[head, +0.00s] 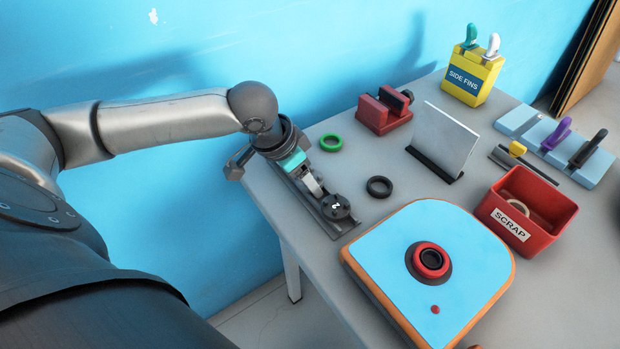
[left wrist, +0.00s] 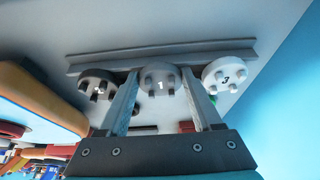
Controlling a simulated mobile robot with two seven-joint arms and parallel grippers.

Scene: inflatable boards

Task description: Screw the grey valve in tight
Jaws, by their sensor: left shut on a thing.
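The grey valve (left wrist: 160,78), marked 1, sits between my left gripper's fingers in the left wrist view, in the middle of a row. My left gripper (left wrist: 160,88) is shut on it; in the head view the gripper (head: 318,190) hides it. A dark valve (head: 336,206) stands at the near end of the grey rack (head: 345,228); it also shows in the wrist view (left wrist: 97,88). A white valve (left wrist: 226,75), marked 3, is on the other side. The blue board (head: 395,240) has a red-ringed round opening (head: 431,263) with a dark centre. My right gripper is not in view.
A green ring (head: 331,142) and a black ring (head: 379,187) lie near the rack. Behind are a red block (head: 397,118), an upright metal plate (head: 446,135) and a yellow fin box (head: 462,92). A red scrap bin (head: 560,222) stands right, beside a light-blue holder (head: 597,168).

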